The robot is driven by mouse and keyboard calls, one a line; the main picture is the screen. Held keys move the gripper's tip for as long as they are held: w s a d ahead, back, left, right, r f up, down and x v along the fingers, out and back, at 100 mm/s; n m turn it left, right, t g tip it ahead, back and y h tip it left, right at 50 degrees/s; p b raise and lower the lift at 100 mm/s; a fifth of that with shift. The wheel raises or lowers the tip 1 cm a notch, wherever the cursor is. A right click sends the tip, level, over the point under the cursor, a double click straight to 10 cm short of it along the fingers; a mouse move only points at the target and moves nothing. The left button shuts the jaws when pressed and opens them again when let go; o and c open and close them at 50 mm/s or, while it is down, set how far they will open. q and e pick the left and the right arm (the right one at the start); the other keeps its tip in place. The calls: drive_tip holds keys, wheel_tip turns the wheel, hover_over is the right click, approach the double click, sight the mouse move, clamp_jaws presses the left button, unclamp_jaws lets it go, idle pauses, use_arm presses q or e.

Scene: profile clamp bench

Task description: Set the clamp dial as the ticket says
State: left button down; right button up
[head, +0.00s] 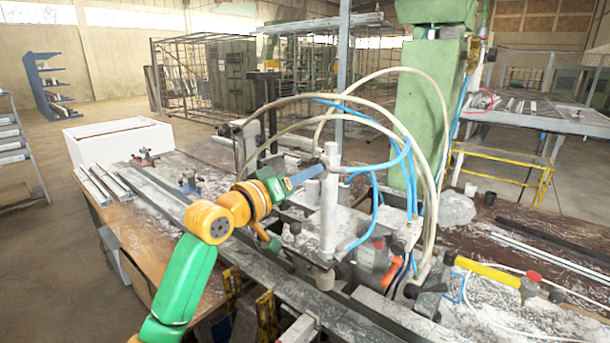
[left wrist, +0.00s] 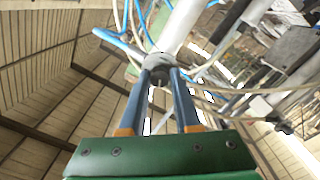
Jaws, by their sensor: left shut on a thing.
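The clamp stands mid-bench with a pale upright cylinder (head: 329,215), fed by blue and cream hoses. My left gripper (head: 318,168) reaches in from the left near the cylinder's upper part. In the left wrist view its two blue fingers (left wrist: 159,76) are shut on a grey round part (left wrist: 157,63) at the side of the pale cylinder (left wrist: 183,25). This part looks like the clamp dial, but its markings cannot be read. In the head view the fingers largely hide it. I cannot make out a ticket. My right gripper is not in view.
Hoses (head: 412,130) arch over the clamp close to my gripper. A yellow-handled hammer (head: 487,275) lies on the bench at right. A white box (head: 118,143) and metal profiles (head: 150,195) are at left. A green column (head: 418,100) rises behind.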

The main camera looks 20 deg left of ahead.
use_arm(q)
drive_tip(key=shift+n, duration=3.6)
drive_tip(key=c, duration=0.8)
unclamp_jaws()
drive_tip(key=shift+o, duration=0.9)
drive_tip(key=shift+w+d, duration=0.1)
